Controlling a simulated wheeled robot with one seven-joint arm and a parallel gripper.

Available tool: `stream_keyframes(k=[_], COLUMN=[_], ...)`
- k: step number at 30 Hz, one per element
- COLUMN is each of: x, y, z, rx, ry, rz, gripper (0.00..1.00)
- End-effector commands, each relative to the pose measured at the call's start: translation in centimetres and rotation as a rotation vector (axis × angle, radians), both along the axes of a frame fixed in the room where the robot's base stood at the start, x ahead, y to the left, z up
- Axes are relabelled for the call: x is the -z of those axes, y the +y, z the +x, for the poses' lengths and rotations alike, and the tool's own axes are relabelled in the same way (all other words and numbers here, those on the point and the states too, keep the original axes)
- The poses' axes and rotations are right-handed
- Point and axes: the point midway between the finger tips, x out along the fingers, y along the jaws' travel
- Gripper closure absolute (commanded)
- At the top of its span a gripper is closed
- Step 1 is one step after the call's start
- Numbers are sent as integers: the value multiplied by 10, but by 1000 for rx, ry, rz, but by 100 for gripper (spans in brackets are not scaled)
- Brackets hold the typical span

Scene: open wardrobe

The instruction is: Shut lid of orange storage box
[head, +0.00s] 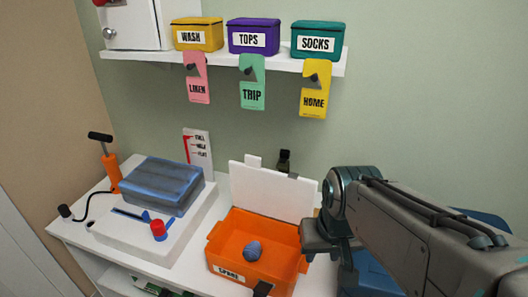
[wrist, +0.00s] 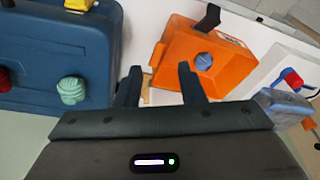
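The orange storage box (head: 228,257) sits on the white counter with its white lid (head: 270,192) standing up open at the back. A blue-grey ball-like item (head: 253,250) lies inside the box. A dark latch (head: 263,288) shows at the box's front. In the wrist view the orange box (wrist: 180,75) is beyond my fingers, and its lid is not clear there. My gripper (head: 322,247) is at the right of the box in the head view. In the wrist view my gripper (wrist: 158,85) has its two dark fingers apart with nothing held between them.
Left of the box are a white device with a blue bundle (head: 160,186), a red knob (head: 158,230) and an orange pump (head: 111,172). A blue case (wrist: 60,60) stands close by my gripper. A shelf (head: 220,60) with labelled boxes and hanging tags is above.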

Motion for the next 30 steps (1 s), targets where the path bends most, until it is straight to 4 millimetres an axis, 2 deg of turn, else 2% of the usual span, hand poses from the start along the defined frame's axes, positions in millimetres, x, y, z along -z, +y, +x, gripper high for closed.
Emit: stream_keyframes(k=[1, 3, 4, 11, 17, 23, 30], x=[-3, -7, -8, -16, -20, -26, -38], y=[-1, 0, 0, 1, -7, -27, -71], z=[6, 17, 23, 70, 116, 162, 209], rx=[12, 30, 36, 78, 93, 95, 82], ry=[27, 71, 92, 240, 323, 348, 289], rz=[12, 42, 58, 237, 446, 700, 1015], gripper=[78, 98, 100, 100, 100, 100, 100])
